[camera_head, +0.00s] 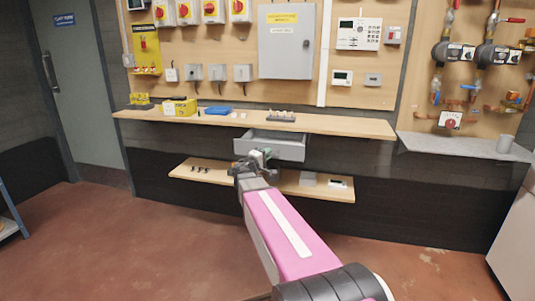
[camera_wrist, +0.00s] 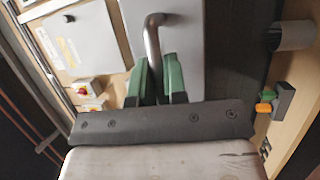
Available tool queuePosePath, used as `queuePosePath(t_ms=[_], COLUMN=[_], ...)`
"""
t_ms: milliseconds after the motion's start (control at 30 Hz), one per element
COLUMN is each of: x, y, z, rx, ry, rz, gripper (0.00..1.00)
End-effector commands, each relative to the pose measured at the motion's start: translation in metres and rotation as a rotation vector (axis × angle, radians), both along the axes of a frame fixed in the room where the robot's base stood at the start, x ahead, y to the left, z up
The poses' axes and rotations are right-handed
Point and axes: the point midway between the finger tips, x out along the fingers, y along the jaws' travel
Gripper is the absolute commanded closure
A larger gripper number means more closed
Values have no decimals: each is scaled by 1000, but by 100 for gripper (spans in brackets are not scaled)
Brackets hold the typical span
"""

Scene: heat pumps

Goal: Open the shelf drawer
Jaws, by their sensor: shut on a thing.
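The grey shelf drawer (camera_head: 272,148) hangs under the upper wooden shelf in the head view. It stands partly pulled out, and some of its inside shows at the top. In the wrist view its grey front (camera_wrist: 185,45) fills the upper middle, with a curved metal handle (camera_wrist: 152,40). My gripper (camera_wrist: 160,85) has green fingertips closed around the lower end of the handle. In the head view my gripper (camera_head: 262,157) is at the drawer front, partly hiding it; the handle is hidden there.
The upper wooden shelf (camera_head: 350,127) holds yellow boxes (camera_head: 180,107), a blue item and small parts. The lower shelf (camera_head: 210,172) carries small dark items and grey blocks. Switches and a grey cabinet (camera_head: 287,42) are on the wall above. The red floor (camera_head: 110,235) at the left is clear.

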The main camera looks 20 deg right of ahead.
Motion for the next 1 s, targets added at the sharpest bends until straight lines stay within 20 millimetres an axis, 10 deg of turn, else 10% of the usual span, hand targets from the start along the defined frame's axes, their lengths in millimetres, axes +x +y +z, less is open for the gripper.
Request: queuePosePath(t_ms=[367, 400, 1000], x=[-1, -1, -24], y=[1, 1, 35], z=[-1, -1, -7], rx=[1, 1, 1], ry=[0, 0, 1], rz=[-1, -1, 3], gripper=[100, 77, 77])
